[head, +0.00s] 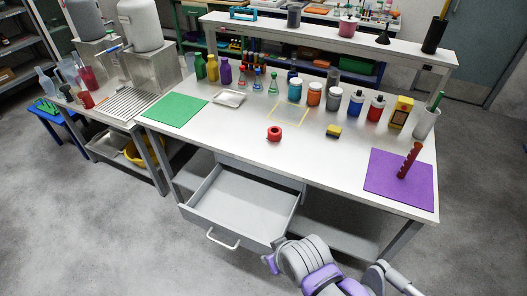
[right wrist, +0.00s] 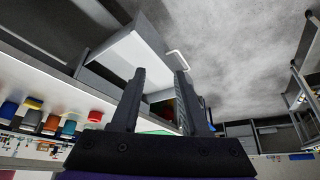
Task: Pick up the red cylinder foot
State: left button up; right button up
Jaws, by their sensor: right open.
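A small red round piece with a dark opening, which looks like the red cylinder foot (head: 274,133), lies on the white bench (head: 235,135) near its front middle in the head view. In the head view my right arm is at the bottom, apart from the foot. My left gripper is not in view.
An open, empty drawer (head: 240,200) juts out below the bench front; it also shows in the right wrist view (right wrist: 125,55). Several bottles and jars line the back.

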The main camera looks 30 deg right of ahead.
aim_at(275, 134)
jog(key=i+l+u, duration=0.15)
jog(key=l, duration=0.35)
jog(key=i+l+u, duration=0.2)
jog(key=l, duration=0.35)
jog(key=l+u, duration=0.15)
jog(key=l, duration=0.35)
